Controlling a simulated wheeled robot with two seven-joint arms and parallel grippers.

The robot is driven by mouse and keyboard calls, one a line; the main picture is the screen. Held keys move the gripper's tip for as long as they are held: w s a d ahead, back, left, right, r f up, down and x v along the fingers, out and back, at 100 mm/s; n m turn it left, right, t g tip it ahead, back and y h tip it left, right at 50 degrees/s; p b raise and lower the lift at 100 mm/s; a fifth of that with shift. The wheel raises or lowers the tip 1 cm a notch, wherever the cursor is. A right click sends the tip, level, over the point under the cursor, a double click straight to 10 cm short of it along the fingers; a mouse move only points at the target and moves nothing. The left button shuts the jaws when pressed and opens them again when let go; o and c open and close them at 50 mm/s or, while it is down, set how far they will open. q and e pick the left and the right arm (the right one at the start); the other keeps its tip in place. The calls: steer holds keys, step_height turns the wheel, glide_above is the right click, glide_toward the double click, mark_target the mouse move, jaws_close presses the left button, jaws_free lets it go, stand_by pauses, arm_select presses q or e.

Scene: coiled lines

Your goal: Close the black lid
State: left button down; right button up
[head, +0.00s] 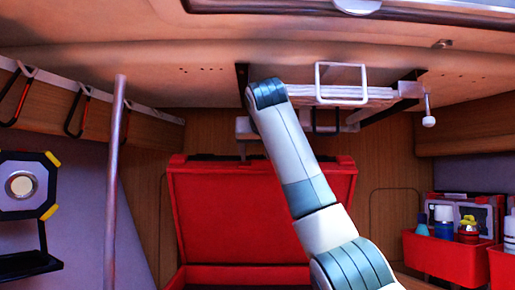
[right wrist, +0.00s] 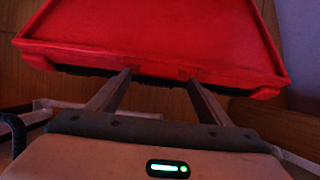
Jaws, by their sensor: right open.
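The lid (head: 240,210) of a red case stands raised, with its red inner face towards the head camera. Dark parts show along its top edge, and its outer side is hidden there. In the right wrist view the lid (right wrist: 160,35) fills the top, with a red rim and a black part beneath it. My right gripper (right wrist: 157,76) is open, with its two fingers apart and their tips at the lid's rim. I cannot tell whether they touch it. In the head view my right arm crosses in front of the lid and the gripper's fingers do not show clearly. My left gripper is not in view.
The case's body (head: 240,278) is below the lid. A grey pole (head: 115,180) stands at the left. A white frame and rack (head: 340,92) hang above the lid. Red bins (head: 450,257) with bottles stand at the right. Hooks (head: 78,110) line the left wall.

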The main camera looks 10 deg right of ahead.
steer(key=shift+p+x, duration=0.55)
steer(key=shift+x, duration=0.9)
steer(key=shift+c, duration=0.6)
